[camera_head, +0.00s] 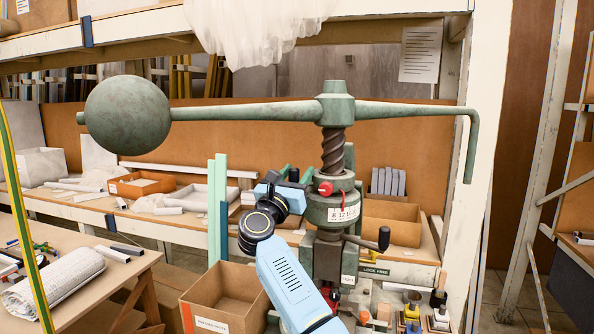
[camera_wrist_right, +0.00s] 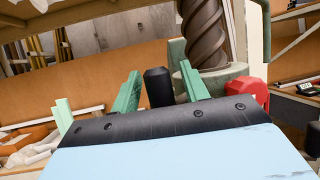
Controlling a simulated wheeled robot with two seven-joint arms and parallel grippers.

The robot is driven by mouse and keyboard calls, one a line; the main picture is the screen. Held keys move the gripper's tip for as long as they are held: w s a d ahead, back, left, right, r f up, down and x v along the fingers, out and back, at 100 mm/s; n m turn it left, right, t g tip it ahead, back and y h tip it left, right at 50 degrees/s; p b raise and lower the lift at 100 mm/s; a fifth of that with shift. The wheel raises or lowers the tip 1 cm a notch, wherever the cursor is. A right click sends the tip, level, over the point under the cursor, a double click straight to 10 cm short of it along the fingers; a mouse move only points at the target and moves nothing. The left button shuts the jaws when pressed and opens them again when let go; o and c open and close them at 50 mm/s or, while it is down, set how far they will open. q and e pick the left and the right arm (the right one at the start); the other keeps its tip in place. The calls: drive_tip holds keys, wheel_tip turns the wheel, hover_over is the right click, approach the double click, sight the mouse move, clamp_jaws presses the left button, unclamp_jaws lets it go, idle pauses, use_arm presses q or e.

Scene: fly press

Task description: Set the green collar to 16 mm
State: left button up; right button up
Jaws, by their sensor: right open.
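The green collar (camera_head: 318,210) sits around the press's dark screw (camera_head: 333,150), below the long green arm with the ball weight. A white scale label (camera_head: 344,213) on its front shows 8, 12 and 16; which mark is set I cannot tell. A red knob (camera_head: 326,188) is on the collar, also in the right wrist view (camera_wrist_right: 254,97). My right gripper (camera_head: 295,177) is open at the collar's left side. In the right wrist view, its green fingers (camera_wrist_right: 160,70) stand either side of a black handle knob (camera_wrist_right: 158,88); contact is unclear. My left gripper is out of view.
The ball weight (camera_head: 128,115) and its arm (camera_head: 400,110) span above my gripper. A black-knobbed lever (camera_head: 383,239) sticks out right below the collar. An open cardboard box (camera_head: 223,300) stands below left. Shelves with bins run behind.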

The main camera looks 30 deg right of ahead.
drive_tip(key=shift+w+d+r, duration=0.1)
drive_tip(key=shift+w+d, duration=0.05)
drive_tip(key=shift+d, duration=0.1)
